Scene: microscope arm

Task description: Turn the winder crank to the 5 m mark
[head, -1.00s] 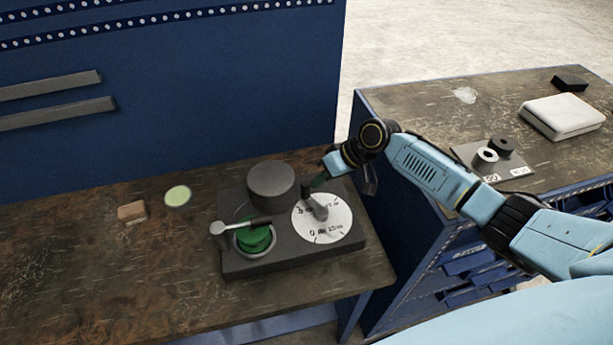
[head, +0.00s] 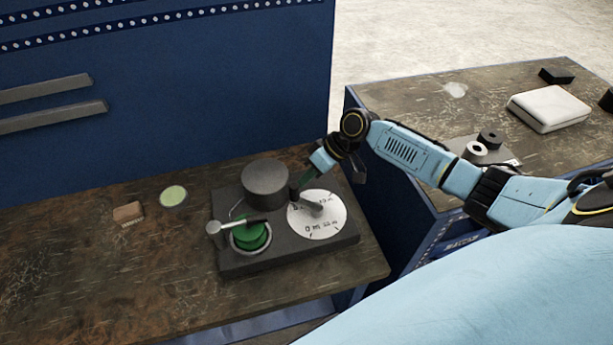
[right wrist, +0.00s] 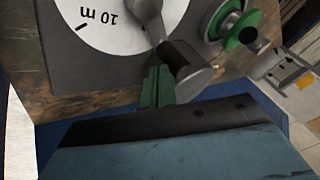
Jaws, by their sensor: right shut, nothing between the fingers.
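The winder (head: 235,268) has a dark base on the workbench. On its right side is a white dial (head: 328,226) with black marks; the right wrist view shows "10 m" upside down on the dial (right wrist: 98,30). The grey crank (head: 311,206) lies over the dial, its upright dark knob (head: 294,194) at the upper-left rim. My right gripper (head: 303,181) is shut and empty beside the knob. In the right wrist view its green fingers (right wrist: 157,88) are close against the knob (right wrist: 188,72); contact is unclear. My left gripper is not in view.
The winder also carries a dark cylinder (head: 265,184) and a green spool (head: 250,236) under a pale-ended bar. A brown brush (head: 128,212) and a green disc (head: 173,196) lie left. A second bench (head: 420,110) holds a white case (head: 548,108) and rings.

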